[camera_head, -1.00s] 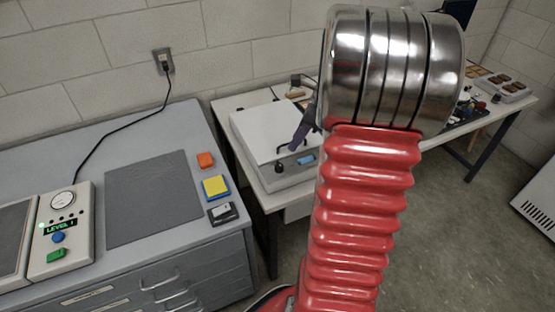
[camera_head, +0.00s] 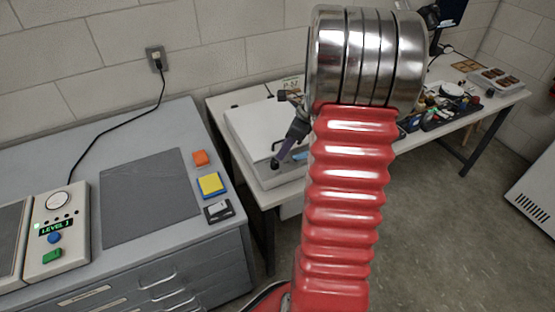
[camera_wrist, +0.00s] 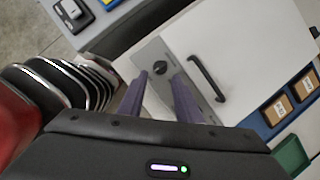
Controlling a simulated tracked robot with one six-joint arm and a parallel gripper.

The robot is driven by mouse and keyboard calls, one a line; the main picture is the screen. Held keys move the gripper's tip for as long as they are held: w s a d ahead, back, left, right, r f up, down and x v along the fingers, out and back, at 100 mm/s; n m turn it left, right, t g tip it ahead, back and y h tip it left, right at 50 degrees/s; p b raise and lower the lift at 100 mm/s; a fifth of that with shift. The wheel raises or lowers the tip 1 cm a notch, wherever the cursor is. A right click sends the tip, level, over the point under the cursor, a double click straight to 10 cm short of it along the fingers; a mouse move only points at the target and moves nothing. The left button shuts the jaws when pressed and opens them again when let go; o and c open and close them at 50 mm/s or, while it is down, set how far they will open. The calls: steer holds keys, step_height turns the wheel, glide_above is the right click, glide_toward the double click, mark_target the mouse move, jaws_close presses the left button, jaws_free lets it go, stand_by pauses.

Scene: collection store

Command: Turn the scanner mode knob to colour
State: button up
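The scanner (camera_head: 258,128) is a white-lidded box on a white table, past the grey cabinet. Its round black mode knob (camera_wrist: 160,68) sits on the grey front panel in the wrist view; it also shows in the head view (camera_head: 274,163), just below my fingertips. A pale pointer mark on the knob is too small to read, and no mode labels are legible. My gripper (camera_wrist: 162,78) is open, its two purple-grey fingers apart, with the knob framed between the tips. I cannot tell whether they touch it. In the head view my gripper (camera_head: 280,154) reaches down to the panel.
A black lid handle (camera_wrist: 207,78) stands close right of my fingers in the wrist view. A small blue display (camera_head: 299,156) is partly hidden by my arm. The grey cabinet (camera_head: 120,270) carries a control box (camera_head: 57,235) and coloured blocks.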

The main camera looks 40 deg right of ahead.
mark_target(276, 161)
steer(key=x, duration=0.7)
steer(key=shift+f, duration=0.1)
steer(key=shift+c, duration=0.4)
